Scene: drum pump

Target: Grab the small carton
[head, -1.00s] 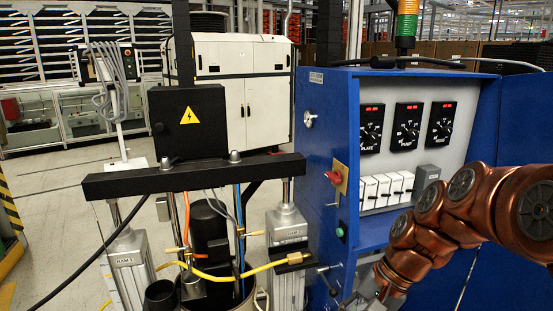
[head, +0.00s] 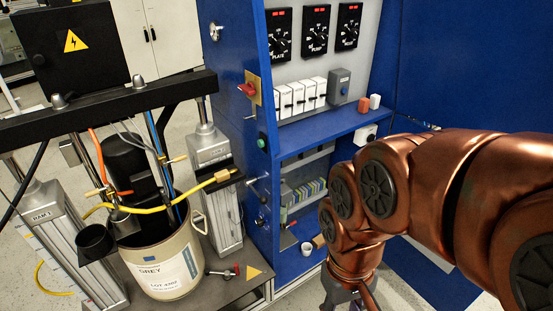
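A small brown box-like thing (head: 319,241), possibly the small carton, sits low in the blue cabinet's lower opening, beside a white cup (head: 306,249). It is tiny in the head view, and my arm stands just right of it. My copper arm reaches in from the right and bends down. Only the dark top of my gripper (head: 350,294) shows at the bottom edge, below and right of the brown thing. Its fingertips are out of the picture, so I cannot see whether it is open or holds anything.
The blue cabinet (head: 240,130) has a shelf (head: 325,127) with a small orange item (head: 375,101) and a whitish one (head: 363,105).

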